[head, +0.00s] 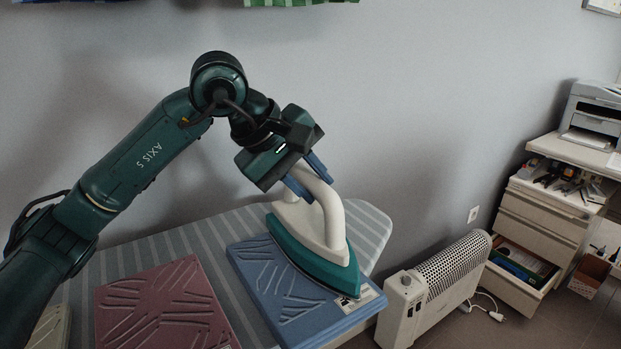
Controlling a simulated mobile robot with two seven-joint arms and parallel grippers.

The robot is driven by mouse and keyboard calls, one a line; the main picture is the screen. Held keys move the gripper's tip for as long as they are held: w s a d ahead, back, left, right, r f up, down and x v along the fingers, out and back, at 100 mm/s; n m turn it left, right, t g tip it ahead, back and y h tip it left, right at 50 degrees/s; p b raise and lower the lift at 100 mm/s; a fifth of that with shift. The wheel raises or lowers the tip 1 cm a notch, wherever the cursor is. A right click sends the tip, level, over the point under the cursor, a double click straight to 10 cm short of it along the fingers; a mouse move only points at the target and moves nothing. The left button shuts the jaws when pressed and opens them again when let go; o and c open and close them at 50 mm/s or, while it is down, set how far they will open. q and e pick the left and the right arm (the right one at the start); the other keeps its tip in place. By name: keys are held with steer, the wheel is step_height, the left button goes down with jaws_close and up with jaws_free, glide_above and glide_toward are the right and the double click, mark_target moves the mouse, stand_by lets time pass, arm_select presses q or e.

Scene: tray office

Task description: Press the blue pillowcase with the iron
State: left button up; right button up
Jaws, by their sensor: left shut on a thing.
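The iron (314,238) has a white body and handle and a teal lower part. It is on or just above the blue pillowcase (266,277), over its right part; I cannot tell if the sole touches all along. The pillowcase lies folded on the striped ironing board (209,236), with raised crease lines and a small label at its right corner. My left gripper (308,184) is shut on the iron's handle from above. The iron hides part of the pillowcase. My right gripper is not in view.
A folded maroon cloth (160,308) lies left of the pillowcase. A white heater (437,286) stands on the floor right of the board. Beyond it are a drawer unit (541,222) with an open lower drawer and a printer (593,113). A grey wall runs behind.

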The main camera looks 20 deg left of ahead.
arm_select(q)
steer(key=shift+r+p, duration=2.3)
steer(key=shift+r, duration=1.35)
steer(key=shift+a, duration=0.1)
